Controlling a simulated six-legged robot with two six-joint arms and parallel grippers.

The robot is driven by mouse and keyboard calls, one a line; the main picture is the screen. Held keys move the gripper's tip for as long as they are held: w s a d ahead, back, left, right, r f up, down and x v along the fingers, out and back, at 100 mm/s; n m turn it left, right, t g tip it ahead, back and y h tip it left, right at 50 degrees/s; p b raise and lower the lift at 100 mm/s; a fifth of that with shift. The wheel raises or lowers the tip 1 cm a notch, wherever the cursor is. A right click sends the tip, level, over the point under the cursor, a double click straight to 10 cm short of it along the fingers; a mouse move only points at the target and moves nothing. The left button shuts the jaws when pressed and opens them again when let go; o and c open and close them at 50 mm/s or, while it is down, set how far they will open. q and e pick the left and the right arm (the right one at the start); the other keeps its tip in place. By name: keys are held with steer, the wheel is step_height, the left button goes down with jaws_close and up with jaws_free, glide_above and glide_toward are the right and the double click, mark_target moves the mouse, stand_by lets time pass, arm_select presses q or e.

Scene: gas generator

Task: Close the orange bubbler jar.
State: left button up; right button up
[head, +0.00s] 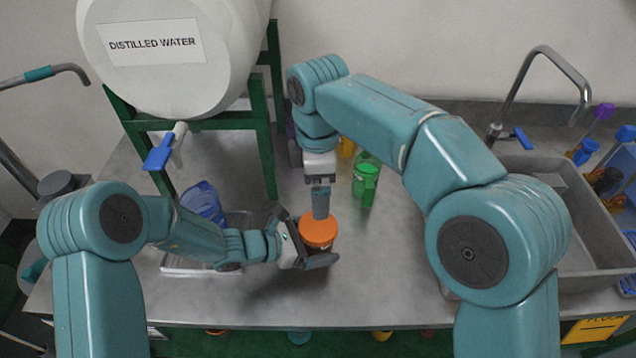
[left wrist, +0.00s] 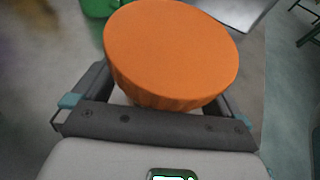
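The orange bubbler jar shows mainly as its round orange lid (head: 319,231), seated level on top. It fills the middle of the left wrist view (left wrist: 172,50). My left gripper (head: 303,245) comes from the left with its fingers on both sides of the jar body, just below the lid; in the left wrist view its fingers flank the pale body. The body is mostly hidden by lid and fingers. My right gripper (head: 320,210) points straight down over the lid, its fingers lined up edge-on. Nothing touches the lid top in the left wrist view.
A green-capped bottle (head: 366,184) stands just behind right of the jar. The sink (head: 585,262) is at right. The front counter is clear.

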arm_select(q)
steer(key=shift+s+a+r, duration=0.1)
steer(key=shift+a+r, duration=0.05)
steer(key=shift+a, duration=0.25)
steer(key=v, duration=1.5)
steer(key=shift+r+b, duration=0.2)
steer(key=shift+b, duration=0.25)
steer(key=shift+a, duration=0.15)
